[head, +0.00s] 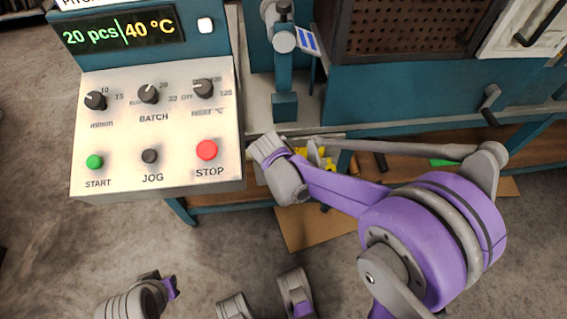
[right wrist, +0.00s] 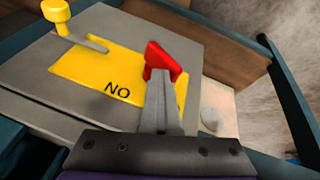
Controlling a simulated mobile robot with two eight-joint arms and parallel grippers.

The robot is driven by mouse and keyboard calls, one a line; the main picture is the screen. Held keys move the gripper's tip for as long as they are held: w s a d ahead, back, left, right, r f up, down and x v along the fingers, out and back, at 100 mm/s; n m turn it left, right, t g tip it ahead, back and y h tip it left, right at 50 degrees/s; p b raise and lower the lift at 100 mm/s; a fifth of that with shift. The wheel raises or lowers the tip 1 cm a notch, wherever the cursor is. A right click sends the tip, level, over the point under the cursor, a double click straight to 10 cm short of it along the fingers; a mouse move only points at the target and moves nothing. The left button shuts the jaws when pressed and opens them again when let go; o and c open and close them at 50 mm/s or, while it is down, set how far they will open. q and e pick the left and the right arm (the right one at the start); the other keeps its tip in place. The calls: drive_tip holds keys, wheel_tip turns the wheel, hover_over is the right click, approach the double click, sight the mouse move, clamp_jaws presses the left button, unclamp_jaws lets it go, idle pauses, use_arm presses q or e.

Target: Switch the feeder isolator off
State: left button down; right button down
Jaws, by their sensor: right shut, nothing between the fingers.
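In the right wrist view, a red handle (right wrist: 160,63) stands on a yellow plate (right wrist: 85,75) on top of a grey box (right wrist: 40,95). The letters on the plate read "NO" from this side, which could be "ON" upside down. My right gripper (right wrist: 160,90) is shut and empty, with its fingertips just at the near side of the red handle. I cannot tell whether they touch it. In the head view my right gripper (head: 316,152) is low in front of the teal machine, over small bits of yellow.
A yellow knob (right wrist: 55,11) on a lever sits at the plate's far left corner. In the head view a control panel (head: 160,130) with knobs and buttons stands left of my right arm. A brown shelf (head: 240,197) runs below the machine.

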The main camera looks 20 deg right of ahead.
drive_tip(key=shift+w+a+f, duration=0.15)
drive_tip(key=shift+a+f, duration=0.05)
drive_tip(key=shift+a, duration=0.25)
drive_tip(key=shift+w+a+f, duration=0.1)
drive_tip(key=shift+a+f, duration=0.05)
drive_tip(key=shift+a, duration=0.3)
drive_tip(key=shift+a+f, duration=0.1)
drive_tip(key=shift+a, duration=0.05)
wheel_tip(320, 180, up, 10)
drive_tip(key=p, duration=0.3)
idle(0.4)
idle(0.4)
